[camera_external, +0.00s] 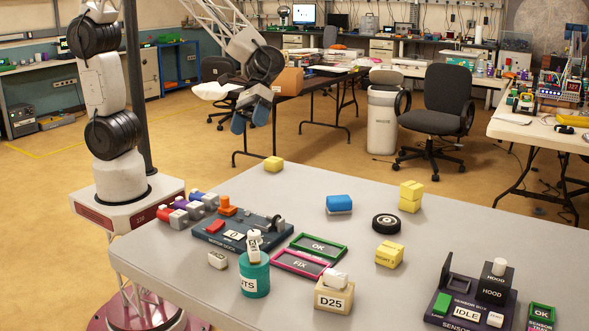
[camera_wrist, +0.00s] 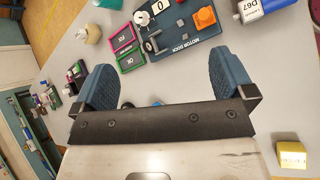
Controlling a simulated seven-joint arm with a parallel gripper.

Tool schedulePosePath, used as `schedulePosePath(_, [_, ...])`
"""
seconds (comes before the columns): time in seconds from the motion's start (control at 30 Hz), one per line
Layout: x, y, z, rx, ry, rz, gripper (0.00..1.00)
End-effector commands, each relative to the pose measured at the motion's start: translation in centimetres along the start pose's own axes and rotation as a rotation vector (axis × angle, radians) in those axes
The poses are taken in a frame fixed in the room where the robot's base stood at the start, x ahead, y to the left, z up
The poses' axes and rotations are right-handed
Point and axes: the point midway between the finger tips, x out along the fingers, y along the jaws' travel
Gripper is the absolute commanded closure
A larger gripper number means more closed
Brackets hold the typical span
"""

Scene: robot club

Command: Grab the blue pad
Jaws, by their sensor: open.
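The blue pad (camera_external: 339,202) is a small blue block with a pale grey underside. It lies on the grey table, right of the middle in the external view. My gripper (camera_external: 243,122) hangs in the air beyond the table's far left side, well above and left of the pad. In the wrist view my gripper (camera_wrist: 165,75) has its two blue fingers wide apart with nothing between them. A small bit of blue (camera_wrist: 158,103) shows just above the gripper's dark plate there. It may be the pad, mostly hidden by the plate.
Near the pad are a black wheel (camera_external: 386,224) and yellow blocks (camera_external: 411,196) (camera_external: 389,254). The motor dock (camera_external: 240,235), the OK tray (camera_external: 319,246), the FIX tray (camera_external: 300,263) and a teal cup (camera_external: 254,275) stand nearer. A sensor box (camera_external: 470,300) is at front right.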

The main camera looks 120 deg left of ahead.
Motion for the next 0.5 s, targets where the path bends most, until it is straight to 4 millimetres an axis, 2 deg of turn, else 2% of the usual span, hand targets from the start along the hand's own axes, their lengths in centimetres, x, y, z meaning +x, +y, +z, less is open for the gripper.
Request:
schedulePosePath(0.03, [0.4, 0.5, -1.5, -0.047, -0.015, 0.022, 0.0])
schedulePosePath(0.23, [1.5, 2.1, -7.0, -0.233, -0.071, 0.121, 0.0])
schedulePosePath(0.5, [3.0, 3.4, -15.0, -0.481, -0.149, 0.259, 0.0])
